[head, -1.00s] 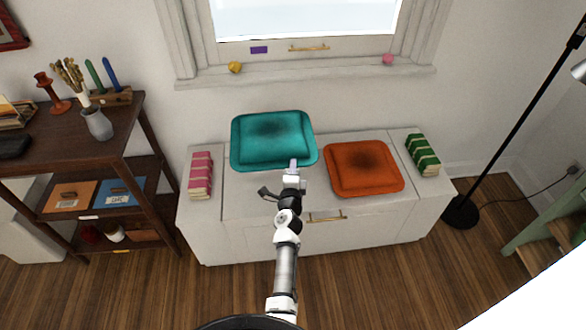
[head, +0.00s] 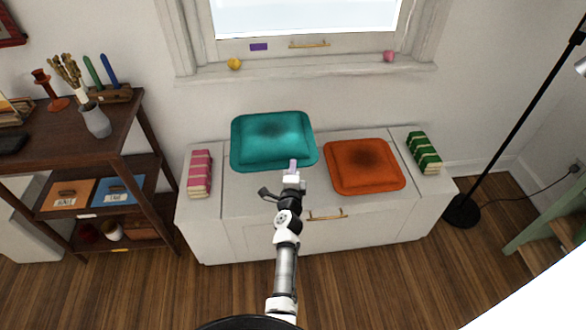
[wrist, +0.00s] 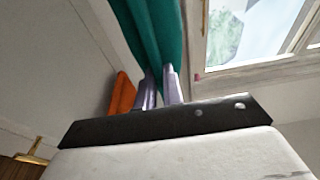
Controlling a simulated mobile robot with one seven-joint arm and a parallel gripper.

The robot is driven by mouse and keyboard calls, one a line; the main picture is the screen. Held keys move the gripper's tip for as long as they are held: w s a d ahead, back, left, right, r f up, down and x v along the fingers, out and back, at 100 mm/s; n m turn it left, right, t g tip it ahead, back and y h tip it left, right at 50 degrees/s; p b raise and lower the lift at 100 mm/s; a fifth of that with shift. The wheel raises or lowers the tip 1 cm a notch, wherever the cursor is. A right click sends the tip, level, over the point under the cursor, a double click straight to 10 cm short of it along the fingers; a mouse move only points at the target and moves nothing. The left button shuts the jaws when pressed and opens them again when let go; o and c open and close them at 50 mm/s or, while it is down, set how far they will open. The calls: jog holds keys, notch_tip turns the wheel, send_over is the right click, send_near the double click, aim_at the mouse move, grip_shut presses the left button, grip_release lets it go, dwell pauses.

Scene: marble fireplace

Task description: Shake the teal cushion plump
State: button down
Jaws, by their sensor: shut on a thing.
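The teal cushion (head: 272,138) is a rounded square with a dark, dented middle. It appears raised above the white bench under the window. My gripper (head: 293,167) is shut on its near edge, right of the middle of that edge. In the wrist view the two pale fingers (wrist: 160,88) pinch the cushion's edge, and the teal cushion (wrist: 150,35) rises beyond them. The fingertips are partly hidden by the fabric.
An orange cushion (head: 364,167) lies close on the right of the white bench (head: 255,200). Pink books (head: 199,174) are at the left end, green books (head: 423,153) at the right. A window sill (head: 310,76) is behind. A dark shelf (head: 130,130) stands left, a lamp pole (head: 520,110) right.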

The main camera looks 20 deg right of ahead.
notch_tip(320, 180, up, 8)
jog(key=p, duration=0.8)
notch_tip(320, 180, down, 8)
jog(key=b, duration=0.7)
jog(key=shift+r+b, duration=0.15)
jog(key=shift+b, duration=0.25)
